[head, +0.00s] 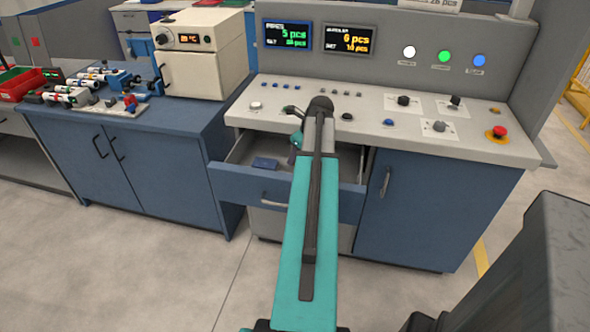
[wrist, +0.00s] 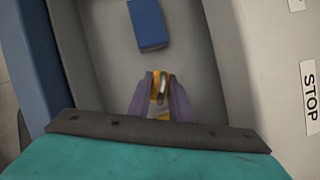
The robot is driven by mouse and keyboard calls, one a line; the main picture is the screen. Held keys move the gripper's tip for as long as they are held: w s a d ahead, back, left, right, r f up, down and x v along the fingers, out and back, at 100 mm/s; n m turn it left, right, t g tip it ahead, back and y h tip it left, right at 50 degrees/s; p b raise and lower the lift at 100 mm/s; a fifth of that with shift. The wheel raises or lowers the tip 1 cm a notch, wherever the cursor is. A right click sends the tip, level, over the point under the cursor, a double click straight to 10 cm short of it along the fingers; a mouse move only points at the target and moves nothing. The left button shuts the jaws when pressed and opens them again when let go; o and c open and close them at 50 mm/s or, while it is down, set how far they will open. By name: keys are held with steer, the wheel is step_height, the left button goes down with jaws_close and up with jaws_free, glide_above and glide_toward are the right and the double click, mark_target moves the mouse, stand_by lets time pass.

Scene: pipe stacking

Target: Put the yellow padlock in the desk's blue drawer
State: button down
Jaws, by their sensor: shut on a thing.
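The blue drawer (head: 255,190) of the desk is pulled open, and its grey inside shows in both views. My gripper (wrist: 160,78) has purple fingers shut on the yellow padlock (wrist: 157,87), whose grey metal part shows between the fingers. The gripper points down into the open drawer; I cannot tell whether the padlock touches the bottom. In the head view my arm hides most of the gripper and the padlock is not visible.
A small dark blue block (head: 265,163) lies in the drawer, apart from the padlock. The control desk top (head: 365,115) with buttons overhangs the drawer. A blue cabinet door (head: 430,205) stands to the right, and a workbench (head: 120,135) with a small oven (head: 200,65) to the left.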

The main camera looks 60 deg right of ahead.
steer(key=shift+f, duration=0.95)
steer(key=shift+f, duration=1.9)
steer(key=shift+f, duration=0.1)
steer(key=c, duration=1.6)
jaws_free()
steer(key=shift+v, duration=6.15)
steer(key=shift+w, duration=0.15)
